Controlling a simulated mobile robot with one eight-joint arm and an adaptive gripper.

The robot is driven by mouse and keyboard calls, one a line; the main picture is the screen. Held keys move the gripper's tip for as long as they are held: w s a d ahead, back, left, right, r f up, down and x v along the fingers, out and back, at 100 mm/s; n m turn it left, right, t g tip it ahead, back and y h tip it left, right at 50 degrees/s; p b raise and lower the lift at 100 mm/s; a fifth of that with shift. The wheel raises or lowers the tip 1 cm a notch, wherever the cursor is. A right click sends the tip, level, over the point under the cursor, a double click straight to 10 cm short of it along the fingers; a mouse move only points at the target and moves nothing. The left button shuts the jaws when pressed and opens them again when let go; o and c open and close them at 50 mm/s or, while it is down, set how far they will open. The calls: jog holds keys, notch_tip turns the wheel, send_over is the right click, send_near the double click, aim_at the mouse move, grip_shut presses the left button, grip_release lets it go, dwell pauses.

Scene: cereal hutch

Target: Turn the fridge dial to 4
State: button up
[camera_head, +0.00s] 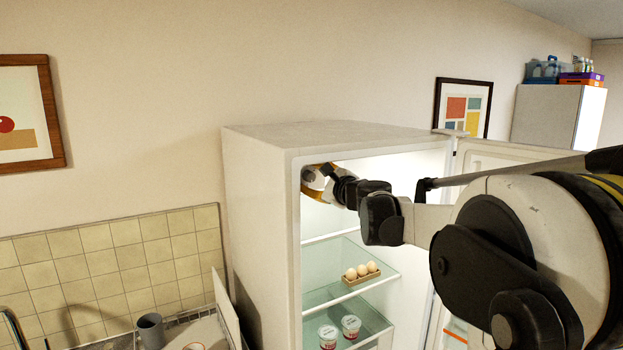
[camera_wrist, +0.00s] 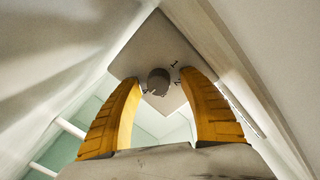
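The fridge (camera_head: 262,190) stands open, with its door (camera_head: 490,155) swung to the right. My gripper (camera_head: 318,180) is inside the upper left of the fridge, near the front edge. In the wrist view the fridge dial (camera_wrist: 158,82) is a round grey knob on a light grey square plate (camera_wrist: 150,55). Numerals show around it; a 1 and a 2 are legible at its right. My gripper (camera_wrist: 160,78) is open, with one yellow finger on each side of the dial and visible gaps to it. The dial's pointer is too small to read. The head view hides the dial behind my gripper.
Below, a glass shelf (camera_head: 325,252) holds a tray of eggs (camera_head: 361,273). Two tubs (camera_head: 328,336) stand on a lower shelf. The fridge's left wall is close beside my gripper. A grey mug (camera_head: 150,330) stands on the counter at left.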

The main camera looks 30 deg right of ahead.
jog(key=s, duration=1.2)
jog(key=shift+d+r, duration=0.25)
jog(key=shift+d, duration=0.05)
